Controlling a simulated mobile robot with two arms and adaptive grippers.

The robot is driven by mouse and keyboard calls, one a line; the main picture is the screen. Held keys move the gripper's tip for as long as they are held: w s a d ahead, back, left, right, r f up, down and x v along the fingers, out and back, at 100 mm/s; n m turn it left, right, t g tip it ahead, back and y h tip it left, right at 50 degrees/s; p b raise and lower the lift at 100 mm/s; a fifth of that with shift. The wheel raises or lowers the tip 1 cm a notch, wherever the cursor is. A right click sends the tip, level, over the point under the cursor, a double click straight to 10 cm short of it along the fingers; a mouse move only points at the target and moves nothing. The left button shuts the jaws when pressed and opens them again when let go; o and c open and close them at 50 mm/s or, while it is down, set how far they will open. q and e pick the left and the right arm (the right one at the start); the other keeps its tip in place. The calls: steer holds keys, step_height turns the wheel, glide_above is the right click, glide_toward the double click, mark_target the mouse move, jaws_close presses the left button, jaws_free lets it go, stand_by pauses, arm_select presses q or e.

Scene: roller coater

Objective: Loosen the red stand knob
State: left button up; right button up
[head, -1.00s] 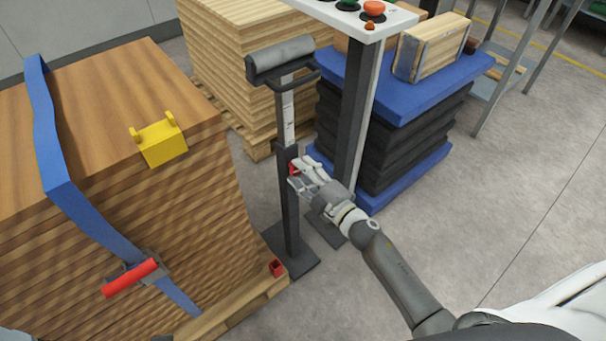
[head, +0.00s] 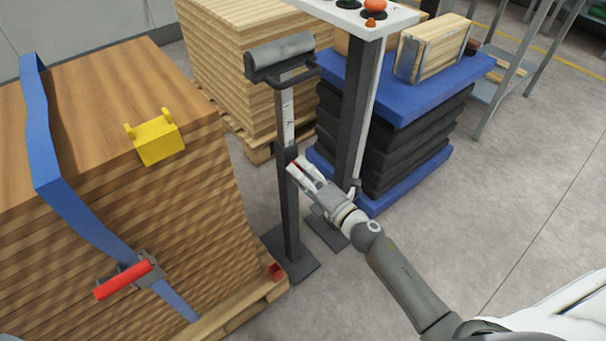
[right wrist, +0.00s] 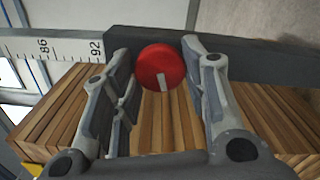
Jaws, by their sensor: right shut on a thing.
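The red stand knob (right wrist: 160,68) sits on the dark post of the roller stand (head: 289,215). It is round, with a white mark pointing down in the right wrist view. My right gripper (right wrist: 157,60) is shut on it, one finger on each side. In the head view my right gripper (head: 297,166) reaches the post from the right and hides most of the knob. The stand's scaled inner post (head: 287,117) rises above it to a grey roller (head: 280,56). My left gripper is not in view.
A strapped wood stack (head: 190,220) with a yellow bracket (head: 156,139) and red-handled ratchet (head: 124,280) stands left. A control post (head: 352,110) and a blue-topped dark stack (head: 400,150) stand close behind my right gripper.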

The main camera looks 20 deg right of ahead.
steer(key=shift+f, duration=0.1)
stand_by(0.3)
steer(key=o, duration=1)
steer(key=shift+o, duration=0.2)
steer(key=v, duration=1.2)
